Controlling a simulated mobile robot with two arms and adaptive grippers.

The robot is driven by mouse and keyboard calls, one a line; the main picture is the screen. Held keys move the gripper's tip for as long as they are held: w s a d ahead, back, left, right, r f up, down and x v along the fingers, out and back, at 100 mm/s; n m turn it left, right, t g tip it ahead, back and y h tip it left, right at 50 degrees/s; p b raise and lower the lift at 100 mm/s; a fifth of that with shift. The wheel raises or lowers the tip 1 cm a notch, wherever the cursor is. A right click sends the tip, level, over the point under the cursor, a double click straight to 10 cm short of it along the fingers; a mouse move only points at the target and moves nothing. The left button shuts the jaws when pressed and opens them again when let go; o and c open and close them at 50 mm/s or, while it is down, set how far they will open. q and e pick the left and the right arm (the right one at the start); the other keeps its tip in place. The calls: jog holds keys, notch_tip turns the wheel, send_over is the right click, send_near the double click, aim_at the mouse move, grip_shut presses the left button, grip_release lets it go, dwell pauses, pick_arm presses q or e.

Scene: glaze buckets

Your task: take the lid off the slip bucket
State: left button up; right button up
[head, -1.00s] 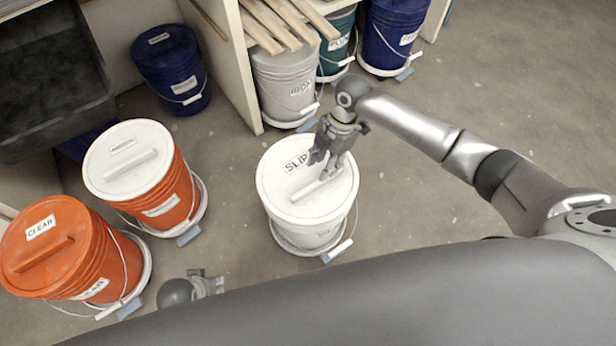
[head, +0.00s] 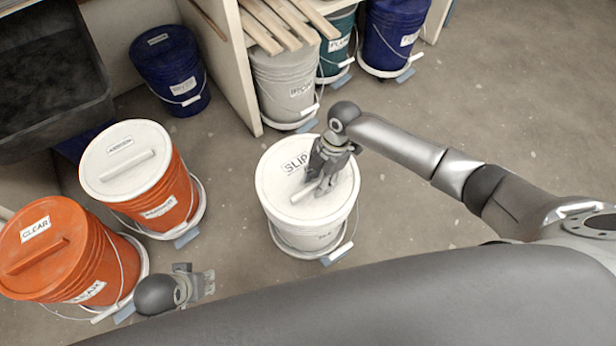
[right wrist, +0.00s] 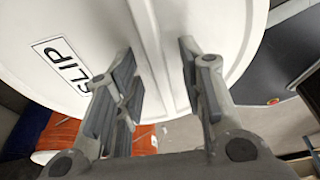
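The slip bucket (head: 308,232) is pale grey and stands upright on a wheeled base in the middle of the head view. Its white lid (head: 275,190), labelled SLIP, is on it and also shows in the right wrist view (right wrist: 85,25). A bar handle (head: 302,194) crosses the lid. My right gripper (head: 320,188) is down at the handle. In the right wrist view, its fingers (right wrist: 160,85) are apart, one on each side of the handle ridge, with gaps showing. My left gripper (head: 205,282) is low at the left, away from the bucket; its finger opening is unclear.
An orange bucket with a white lid (head: 125,160) and an orange CLEAR bucket (head: 60,250) stand at left. A blue bucket (head: 170,70), a grey bucket (head: 285,85) and others stand behind. Wooden slats (head: 275,25) lie above the grey bucket. Floor at right is clear.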

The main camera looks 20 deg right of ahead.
jog(key=shift+f, duration=0.15)
jog(key=shift+c, duration=0.2)
grip_shut()
dwell(0.4)
